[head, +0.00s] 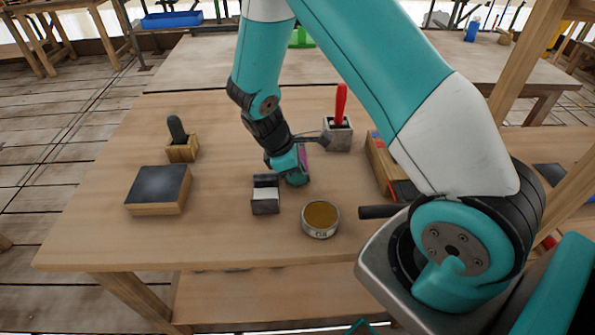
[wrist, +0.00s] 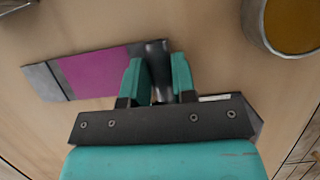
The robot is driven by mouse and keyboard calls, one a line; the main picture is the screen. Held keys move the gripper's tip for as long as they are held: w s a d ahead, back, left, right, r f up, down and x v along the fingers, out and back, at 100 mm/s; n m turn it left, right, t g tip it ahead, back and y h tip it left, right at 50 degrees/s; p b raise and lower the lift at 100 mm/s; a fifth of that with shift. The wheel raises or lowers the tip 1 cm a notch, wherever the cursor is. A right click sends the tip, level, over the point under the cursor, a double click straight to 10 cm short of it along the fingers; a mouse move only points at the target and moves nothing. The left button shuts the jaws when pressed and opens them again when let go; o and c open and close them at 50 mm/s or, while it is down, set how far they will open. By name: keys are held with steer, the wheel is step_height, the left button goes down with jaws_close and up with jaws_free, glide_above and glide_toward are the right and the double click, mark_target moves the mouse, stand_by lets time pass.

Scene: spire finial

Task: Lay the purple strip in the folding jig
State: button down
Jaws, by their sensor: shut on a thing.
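The purple strip, with grey ends, shows in the wrist view (wrist: 95,72), reaching left from my gripper (wrist: 158,82). My fingers are shut on its dark right end, which they partly hide. In the head view only a little purple (head: 304,155) shows beside my gripper (head: 294,178), low over the table. I cannot tell whether the strip touches the table. A small dark grey block with a pale front step (head: 265,200), perhaps the folding jig, stands just left and in front of my gripper. A grey edge (wrist: 253,118) behind my gripper in the wrist view may be part of it.
A round tin of amber stuff (head: 320,216) stands front right. A red-handled tool sits in a grey holder (head: 338,137) behind. A dark-topped wooden block (head: 158,188) and a wooden stand (head: 182,150) are left. A wooden tray (head: 382,165) is right. The front left table is clear.

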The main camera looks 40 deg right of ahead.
steer(key=shift+f, duration=0.2)
steer(key=c, duration=0.9)
jaws_free()
